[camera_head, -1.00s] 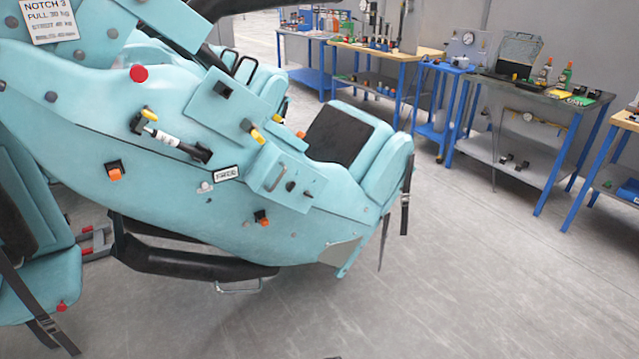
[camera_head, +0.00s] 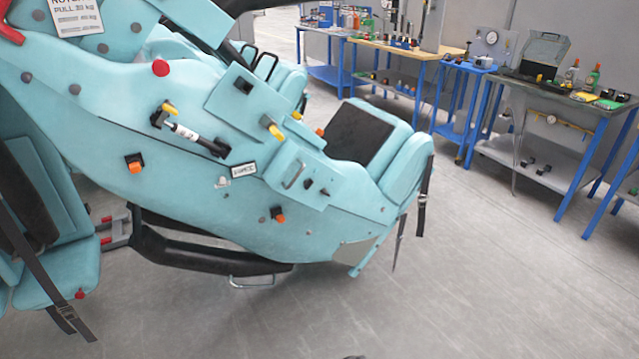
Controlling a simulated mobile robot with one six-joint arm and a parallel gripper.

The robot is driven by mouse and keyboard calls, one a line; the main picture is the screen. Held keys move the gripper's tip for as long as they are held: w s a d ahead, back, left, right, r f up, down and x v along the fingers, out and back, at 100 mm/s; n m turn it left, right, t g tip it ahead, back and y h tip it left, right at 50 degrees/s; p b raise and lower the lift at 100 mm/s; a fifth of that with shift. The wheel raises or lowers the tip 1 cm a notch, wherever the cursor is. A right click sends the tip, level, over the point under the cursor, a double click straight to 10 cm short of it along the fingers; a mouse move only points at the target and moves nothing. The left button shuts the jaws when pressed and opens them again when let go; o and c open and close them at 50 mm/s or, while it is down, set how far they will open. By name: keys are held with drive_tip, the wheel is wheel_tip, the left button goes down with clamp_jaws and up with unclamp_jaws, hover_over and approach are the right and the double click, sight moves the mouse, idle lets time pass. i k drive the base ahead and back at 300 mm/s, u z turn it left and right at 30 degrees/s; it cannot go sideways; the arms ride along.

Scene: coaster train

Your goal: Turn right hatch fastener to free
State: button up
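The turquoise coaster car (camera_head: 200,215) fills the left and middle of the view and is tilted. A small hatch-like panel (camera_head: 303,203) with a metal handle (camera_head: 294,175) sits low on its side, toward the right end. Two small dark fittings, a left one (camera_head: 308,184) and a right one (camera_head: 325,192), stick out beside the handle; I cannot tell how either is turned. Orange-and-black fittings show left (camera_head: 134,166) and right (camera_head: 279,216) on the lower body. Which fitting is the right hatch fastener is not clear. My gripper is not in view.
Workbenches with blue legs stand along the back wall; the nearest (camera_head: 560,93) carries bottles and an open case. A black bar (camera_head: 200,253) runs under the car. A turquoise seat (camera_head: 45,240) is at left. The grey floor (camera_head: 470,280) at right is clear.

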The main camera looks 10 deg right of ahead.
sight(294, 165)
drive_tip(key=k, duration=1.3)
drive_tip(key=u, duration=0.5)
drive_tip(key=i, duration=0.5)
drive_tip(key=u, duration=0.5)
drive_tip(key=i, duration=1.2)
drive_tip(key=z, duration=0.2)
